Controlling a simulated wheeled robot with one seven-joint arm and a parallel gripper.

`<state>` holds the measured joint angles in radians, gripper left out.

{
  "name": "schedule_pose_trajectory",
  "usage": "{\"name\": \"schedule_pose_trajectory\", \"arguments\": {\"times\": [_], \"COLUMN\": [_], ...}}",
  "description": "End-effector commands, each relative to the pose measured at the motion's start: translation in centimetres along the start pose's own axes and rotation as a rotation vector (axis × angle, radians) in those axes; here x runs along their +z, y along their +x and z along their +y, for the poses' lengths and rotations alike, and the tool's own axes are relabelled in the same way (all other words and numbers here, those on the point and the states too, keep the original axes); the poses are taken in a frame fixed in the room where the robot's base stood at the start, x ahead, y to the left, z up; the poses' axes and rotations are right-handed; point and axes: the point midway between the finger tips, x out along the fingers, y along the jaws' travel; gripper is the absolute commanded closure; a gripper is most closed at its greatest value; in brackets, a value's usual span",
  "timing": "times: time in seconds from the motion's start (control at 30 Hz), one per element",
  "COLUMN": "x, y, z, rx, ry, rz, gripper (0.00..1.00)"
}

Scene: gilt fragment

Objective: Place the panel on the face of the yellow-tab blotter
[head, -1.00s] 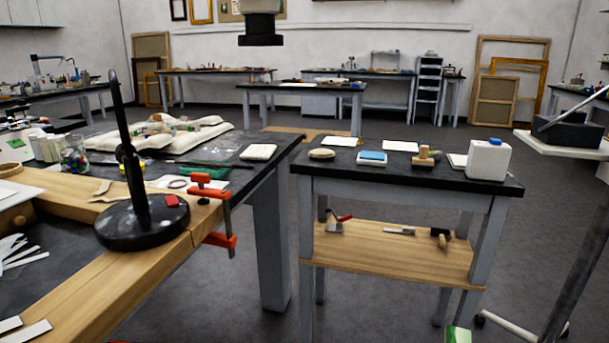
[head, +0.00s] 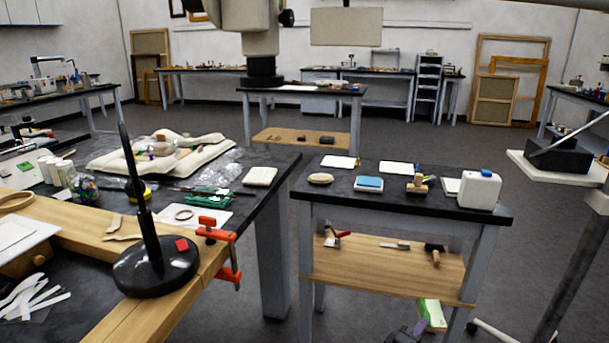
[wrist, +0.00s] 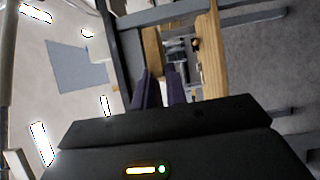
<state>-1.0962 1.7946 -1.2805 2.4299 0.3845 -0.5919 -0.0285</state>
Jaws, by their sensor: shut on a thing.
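My gripper (head: 420,328) shows at the bottom of the head view, low in front of the small table's right leg. Its purple fingers also show in the wrist view (wrist: 160,90), close together. A pale piece with a green edge (head: 434,314) is at the fingertips and looks like the held panel; the wrist view does not show it clearly. Flat white pads lie on the small black-topped table: one at back left (head: 338,161), one at back middle (head: 396,167), one at right (head: 451,187). No yellow tab can be made out for sure, so I cannot tell which is the yellow-tab blotter.
The small table (head: 330,189) also holds a round pad (head: 320,178), a blue-topped block (head: 368,183), a wooden-handled tool (head: 417,187) and a white container (head: 479,189). Its wooden shelf (head: 375,272) is below.

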Motion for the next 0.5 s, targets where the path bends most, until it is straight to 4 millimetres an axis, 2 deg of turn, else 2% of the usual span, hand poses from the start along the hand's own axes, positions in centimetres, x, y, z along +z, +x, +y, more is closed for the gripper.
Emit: {"name": "schedule_pose_trajectory", "arguments": {"times": [0.03,0.5], "x": [-0.4,-4.4], "y": [0.1,0.4], "z": [1.9,9.9], "rx": [0.000,0.000], "ry": [0.000,-0.001], "rz": [0.020,0.222], "gripper": [1.00,1.00]}}
